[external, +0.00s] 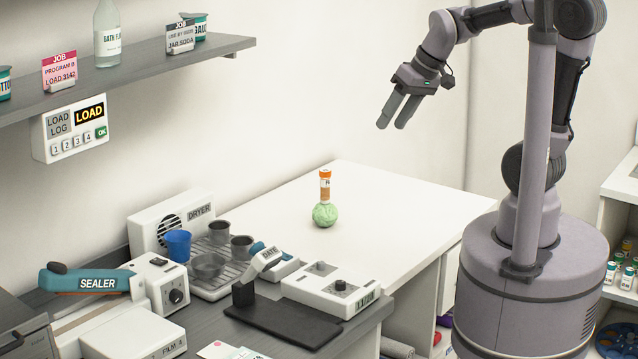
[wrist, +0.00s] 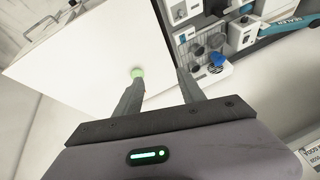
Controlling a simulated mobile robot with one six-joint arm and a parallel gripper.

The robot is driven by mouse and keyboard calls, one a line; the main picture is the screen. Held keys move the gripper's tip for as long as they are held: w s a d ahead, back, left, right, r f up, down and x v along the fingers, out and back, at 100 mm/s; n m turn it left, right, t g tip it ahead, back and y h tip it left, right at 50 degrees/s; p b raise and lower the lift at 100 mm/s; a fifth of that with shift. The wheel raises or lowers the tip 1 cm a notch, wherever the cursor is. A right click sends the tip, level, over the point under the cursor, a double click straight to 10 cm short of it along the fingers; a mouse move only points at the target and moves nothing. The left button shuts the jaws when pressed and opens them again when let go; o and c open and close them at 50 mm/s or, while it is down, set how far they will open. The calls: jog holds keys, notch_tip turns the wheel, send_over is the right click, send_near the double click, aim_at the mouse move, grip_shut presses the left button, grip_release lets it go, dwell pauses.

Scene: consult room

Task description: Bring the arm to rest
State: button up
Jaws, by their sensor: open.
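My gripper (external: 401,109) hangs in the air above the white table (external: 400,215), well clear of everything on it. Its two fingers are apart with nothing between them, and they point down and to the left. In the wrist view my gripper (wrist: 166,95) is also empty. My arm is raised and bent at the upper right of the external view. In the wrist view only a green spot (wrist: 137,72) shows there.
A grey bench at the lower left holds a sealer (external: 90,280), a dryer (external: 172,225), a rack with cups (external: 208,266) and a dark mat (external: 283,321). A wall shelf (external: 130,78) is at the upper left. Shelving with small bottles (external: 620,265) stands at the right. Most of the white table is bare.

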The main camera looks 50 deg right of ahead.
jog(key=s+a+m, duration=0.2)
jog(key=s, duration=0.8)
jog(key=shift+s+a+f, duration=0.15)
jog(key=shift+s+f, duration=0.1)
jog(key=shift+f, duration=0.2)
notch_tip(320, 180, down, 12)
jog(key=b, duration=1.2)
jog(key=shift+f, duration=0.1)
